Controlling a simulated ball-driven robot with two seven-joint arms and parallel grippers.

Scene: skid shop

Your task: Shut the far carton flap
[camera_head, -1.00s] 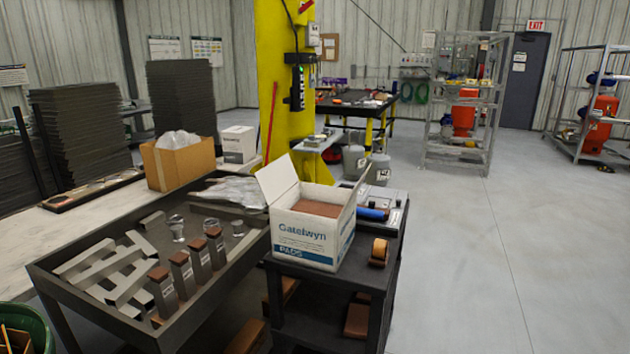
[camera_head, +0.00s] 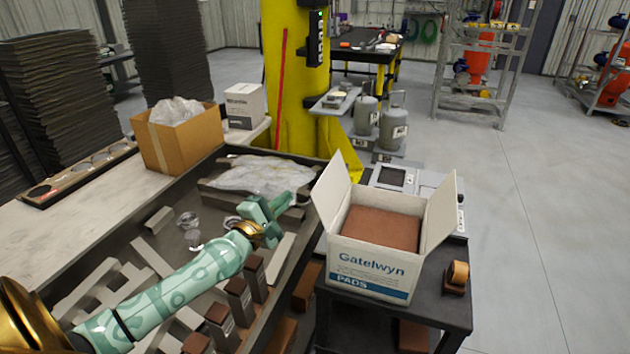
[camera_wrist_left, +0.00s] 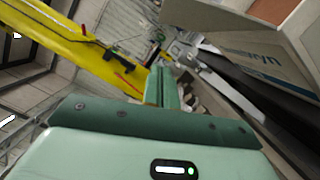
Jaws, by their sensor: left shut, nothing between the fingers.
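The white Gatelwyn carton (camera_head: 370,268) stands on a dark cart, filled with brown pads (camera_head: 382,228). Its left flap (camera_head: 332,192) and right flap (camera_head: 440,212) both stand up and open; I cannot tell from the picture which one is called far. My left gripper (camera_head: 270,212) is shut and empty, above the parts tray and left of the carton, apart from it. In the left wrist view its closed fingers (camera_wrist_left: 160,88) point away, with the carton (camera_wrist_left: 245,45) at the upper right. My right gripper is not in view.
The dark tray (camera_head: 290,275) below my left arm holds metal bars, several brown-topped blocks and a plastic bag (camera_head: 262,173). A yellow column (camera_head: 292,90) stands beyond. Open floor lies right.

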